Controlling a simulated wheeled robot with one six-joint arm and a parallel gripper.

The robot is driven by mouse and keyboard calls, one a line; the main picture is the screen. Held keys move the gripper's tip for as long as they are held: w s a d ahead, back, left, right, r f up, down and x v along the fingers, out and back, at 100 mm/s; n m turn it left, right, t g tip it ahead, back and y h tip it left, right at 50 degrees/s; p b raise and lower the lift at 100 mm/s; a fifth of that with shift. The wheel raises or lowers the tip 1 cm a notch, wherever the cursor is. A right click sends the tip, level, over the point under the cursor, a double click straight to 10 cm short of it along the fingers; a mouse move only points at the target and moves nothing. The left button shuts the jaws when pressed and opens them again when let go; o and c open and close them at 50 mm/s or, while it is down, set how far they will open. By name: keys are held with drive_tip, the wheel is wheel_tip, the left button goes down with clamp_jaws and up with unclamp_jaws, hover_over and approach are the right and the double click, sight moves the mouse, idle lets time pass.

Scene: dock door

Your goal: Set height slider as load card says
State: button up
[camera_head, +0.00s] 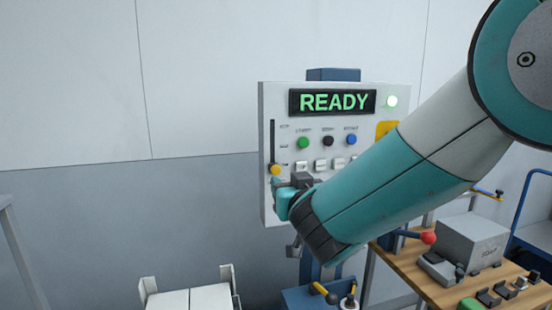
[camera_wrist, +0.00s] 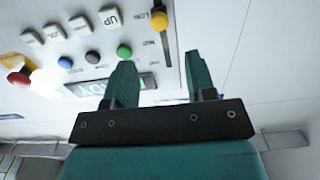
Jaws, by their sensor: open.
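The height slider's yellow knob (camera_head: 275,169) sits low in a dark vertical slot (camera_head: 272,137) at the left of the white control panel (camera_head: 320,203). In the wrist view, the knob (camera_wrist: 159,20) is by the LOW label, with MED beside the slot. My gripper (camera_head: 283,187) is just in front of the panel, below the knob in the head view. In the wrist view, my gripper (camera_wrist: 159,60) is open and empty, with the knob beyond its fingertips and not between them. I cannot identify a readable load card.
Coloured buttons and white keys, including an UP key (camera_wrist: 110,16), are near the slider. A wooden bench (camera_head: 430,290) at right holds a grey box (camera_head: 470,240) and small items.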

sight(277, 170)
drive_tip(key=p+x, duration=0.4)
drive_tip(key=x, duration=0.5)
drive_tip(key=shift+w+r+p, duration=0.1)
drive_tip(key=shift+w+p, duration=0.25)
drive_tip(key=shift+p, duration=0.05)
drive_tip(key=shift+w+a, duration=0.15)
drive_tip(key=shift+w, duration=0.2)
clamp_jaws()
